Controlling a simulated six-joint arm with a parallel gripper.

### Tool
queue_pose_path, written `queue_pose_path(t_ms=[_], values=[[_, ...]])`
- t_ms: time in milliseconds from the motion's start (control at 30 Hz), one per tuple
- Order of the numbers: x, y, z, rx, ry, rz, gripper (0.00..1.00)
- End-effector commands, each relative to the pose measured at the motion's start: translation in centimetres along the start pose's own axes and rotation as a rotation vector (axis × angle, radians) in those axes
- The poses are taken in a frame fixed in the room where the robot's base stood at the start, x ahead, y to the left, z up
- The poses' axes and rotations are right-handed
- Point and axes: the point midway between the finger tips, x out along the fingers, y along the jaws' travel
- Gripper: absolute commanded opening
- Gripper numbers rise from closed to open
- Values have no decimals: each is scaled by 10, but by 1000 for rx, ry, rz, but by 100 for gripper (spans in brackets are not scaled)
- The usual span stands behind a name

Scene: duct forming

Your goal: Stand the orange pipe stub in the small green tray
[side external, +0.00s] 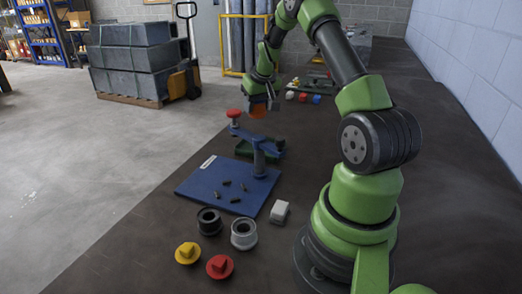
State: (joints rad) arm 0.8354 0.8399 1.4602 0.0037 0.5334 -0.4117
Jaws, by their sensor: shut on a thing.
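My gripper (260,100) is in the middle of the side external view, pointing down and shut on the orange pipe stub (258,111). The stub is held in the air, apart from the table. Below it is the small green tray (243,150), partly hidden behind a blue stand. The stub appears above the tray, but I cannot tell from this one view whether it is right over it.
Coloured parts (303,97) lie farther back.

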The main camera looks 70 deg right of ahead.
Motion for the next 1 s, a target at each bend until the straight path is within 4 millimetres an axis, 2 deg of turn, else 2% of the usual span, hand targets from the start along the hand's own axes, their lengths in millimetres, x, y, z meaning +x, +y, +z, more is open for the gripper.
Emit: queue_pose_path(t_ms=[133, 333, 567, 700, 800, 1000], values=[[16, 8, 13, -8, -3, -4, 0], [52, 9, 28, -10, -4, -6, 0], [76, 9, 37, -12, -1, -5, 0], [96, 9, 46, -11, -2, -5, 0], [104, 9, 49, -12, 1, -4, 0], [105, 9, 49, -11, 2, -4, 0]])
